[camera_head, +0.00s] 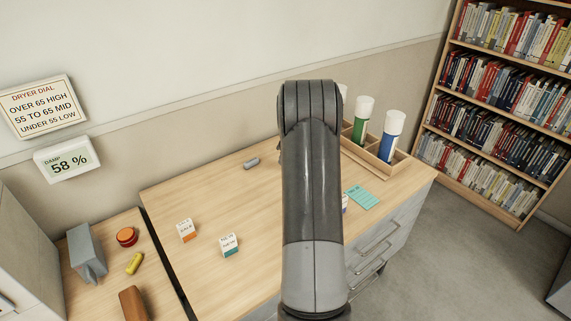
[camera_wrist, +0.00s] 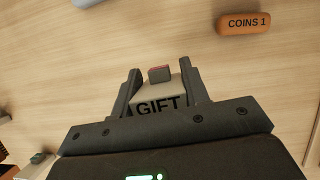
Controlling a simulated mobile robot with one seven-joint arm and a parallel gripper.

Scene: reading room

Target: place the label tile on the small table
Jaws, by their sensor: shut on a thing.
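In the wrist view my gripper (camera_wrist: 161,78) is shut on a pale label tile (camera_wrist: 158,106) that reads GIFT. A small dark block with a reddish top edge (camera_wrist: 160,73) shows just beyond the tile, between the fingertips; I cannot tell whether it is part of it. A wooden surface lies below; I cannot tell how far. In the head view my arm hides the gripper and tile. A low wooden table (camera_head: 105,222) stands at the left, beside a larger desk with drawers (camera_head: 200,195); I cannot tell which is the small table.
An orange piece marked COINS 1 (camera_wrist: 243,22) lies near the gripper. The left table holds a grey object (camera_head: 86,250), a red-orange round piece (camera_head: 126,237) and a yellow cylinder (camera_head: 134,263). The desk holds labelled blocks (camera_head: 186,230) and a tube tray (camera_head: 378,162).

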